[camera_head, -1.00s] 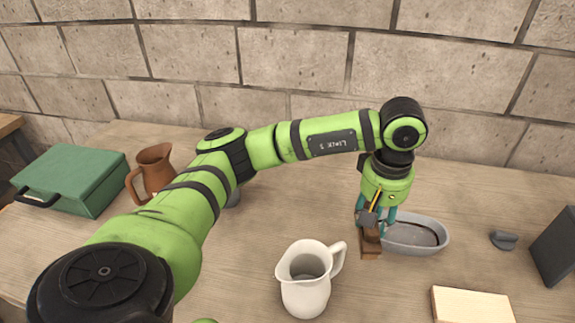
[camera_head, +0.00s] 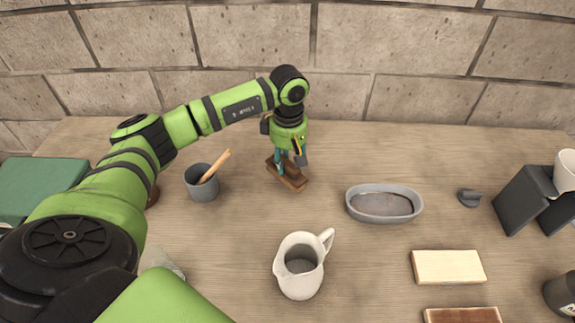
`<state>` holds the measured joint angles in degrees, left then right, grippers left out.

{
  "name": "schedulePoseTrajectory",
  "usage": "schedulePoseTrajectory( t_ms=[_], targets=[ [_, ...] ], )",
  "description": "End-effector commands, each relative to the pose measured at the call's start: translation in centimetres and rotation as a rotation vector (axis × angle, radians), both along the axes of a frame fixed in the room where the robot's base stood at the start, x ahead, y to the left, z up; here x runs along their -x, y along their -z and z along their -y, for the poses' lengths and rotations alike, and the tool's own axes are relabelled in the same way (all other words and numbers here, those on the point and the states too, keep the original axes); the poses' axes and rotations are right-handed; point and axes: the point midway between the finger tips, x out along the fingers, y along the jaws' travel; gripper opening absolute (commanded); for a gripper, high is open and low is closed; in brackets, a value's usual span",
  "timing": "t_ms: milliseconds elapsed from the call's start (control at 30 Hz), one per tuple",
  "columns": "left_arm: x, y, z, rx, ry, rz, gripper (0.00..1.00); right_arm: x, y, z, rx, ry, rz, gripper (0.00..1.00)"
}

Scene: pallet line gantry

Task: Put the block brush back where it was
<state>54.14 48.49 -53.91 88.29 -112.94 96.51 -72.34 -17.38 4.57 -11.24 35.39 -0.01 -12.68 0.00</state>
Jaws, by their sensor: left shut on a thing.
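The block brush (camera_head: 293,183), a small brown wooden block, is in my left gripper (camera_head: 286,163) above the back of the table. My left gripper points down, with its fingers shut on the brush. The brush lies slantwise in the picture, between the grey cup (camera_head: 202,188) and the grey oval dish (camera_head: 384,217). I cannot tell whether its underside touches the table. The fingers hide part of its top. My right gripper is not in view.
A white pitcher (camera_head: 299,279) stands in front of the brush. A wooden stick leans in the grey cup. A green case (camera_head: 42,185) is at the left. A pale block (camera_head: 447,267) and dark stand (camera_head: 520,200) are at the right. The table behind the dish is clear.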

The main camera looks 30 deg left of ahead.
Motion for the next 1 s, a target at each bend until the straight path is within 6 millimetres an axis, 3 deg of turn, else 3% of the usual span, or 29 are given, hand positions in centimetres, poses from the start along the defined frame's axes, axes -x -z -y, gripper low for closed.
schedulePoseTrajectory(
  t_ms=[100, 333, 733, 767, 800, 833, 1000],
  targets=[
    [0.1, 0.8, -0.2, 0.001, 0.0, -0.003, 0.09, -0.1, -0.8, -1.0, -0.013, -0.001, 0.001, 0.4],
    [0.1, 3.8, -0.1, 0.002, 0.0, -0.001, 0.09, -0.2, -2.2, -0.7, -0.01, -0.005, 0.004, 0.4],
    [0.0, 4.6, -0.1, 0.0, 0.001, 0.0, 0.09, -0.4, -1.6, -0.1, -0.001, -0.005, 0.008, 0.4],
    [0.1, 4.6, -0.1, 0.0, 0.001, 0.0, 0.44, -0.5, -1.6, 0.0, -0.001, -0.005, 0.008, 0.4],
    [0.1, 4.5, -0.2, 0.0, 0.001, 0.0, 0.6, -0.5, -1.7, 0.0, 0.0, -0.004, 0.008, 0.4],
    [0.1, 4.5, -0.2, 0.0, 0.001, -0.001, 0.63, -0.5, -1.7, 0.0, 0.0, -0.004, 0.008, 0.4],
    [0.1, 4.5, -0.2, 0.0, 0.0, -0.001, 0.63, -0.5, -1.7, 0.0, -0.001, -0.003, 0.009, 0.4]
  ],
)
